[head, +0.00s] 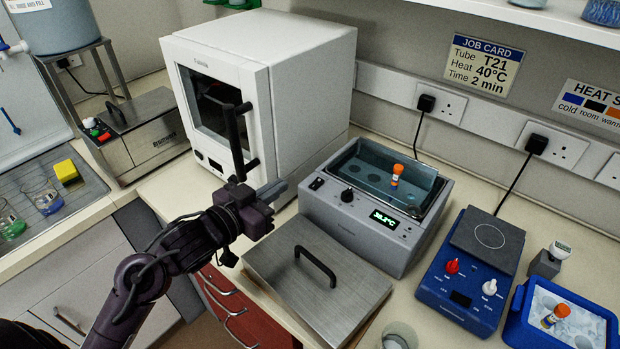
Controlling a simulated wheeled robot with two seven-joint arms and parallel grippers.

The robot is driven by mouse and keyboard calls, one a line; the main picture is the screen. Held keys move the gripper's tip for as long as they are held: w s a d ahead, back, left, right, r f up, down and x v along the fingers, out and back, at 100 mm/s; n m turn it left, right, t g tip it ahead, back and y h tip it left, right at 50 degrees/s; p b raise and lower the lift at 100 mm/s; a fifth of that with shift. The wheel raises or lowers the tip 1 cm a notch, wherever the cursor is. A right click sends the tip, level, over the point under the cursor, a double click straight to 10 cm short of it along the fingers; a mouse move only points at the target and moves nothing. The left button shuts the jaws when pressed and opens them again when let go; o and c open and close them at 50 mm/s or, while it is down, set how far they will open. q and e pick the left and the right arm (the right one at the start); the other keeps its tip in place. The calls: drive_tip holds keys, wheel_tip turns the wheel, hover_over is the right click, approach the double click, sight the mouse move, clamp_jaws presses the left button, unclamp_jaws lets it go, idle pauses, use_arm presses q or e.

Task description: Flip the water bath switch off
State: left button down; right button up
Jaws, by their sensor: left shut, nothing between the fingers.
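The grey water bath (345,226) stands mid-bench with its top open and water in the basin. Its small black rocker switch (316,183) is on the left of the front panel; I cannot tell which way it is tipped. A black knob (347,195) sits to its right, and a lit green display (384,219) is lower right. An orange-capped tube (396,174) stands in the bath. My left gripper (277,190) is shut and empty, just left of the switch and apart from it. My right gripper is out of view.
The steel lid (345,295) with a black handle lies in front of the bath. A white oven-like box (285,70) stands behind my gripper. A blue hotplate (480,270) and a blue ice tray (597,337) with another orange-capped tube are at right.

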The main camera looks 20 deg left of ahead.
use_arm(q)
drive_tip(key=p, duration=0.3)
hover_over(310, 187)
drive_tip(key=shift+s+a+f, duration=0.1)
drive_tip(key=shift+s+f, duration=0.1)
drive_tip(key=shift+f, duration=0.3)
drive_tip(key=f, duration=0.3)
drive_tip(key=shift+w+p, duration=0.2)
drive_tip(key=shift+p, duration=0.15)
drive_tip(key=shift+f, duration=0.75)
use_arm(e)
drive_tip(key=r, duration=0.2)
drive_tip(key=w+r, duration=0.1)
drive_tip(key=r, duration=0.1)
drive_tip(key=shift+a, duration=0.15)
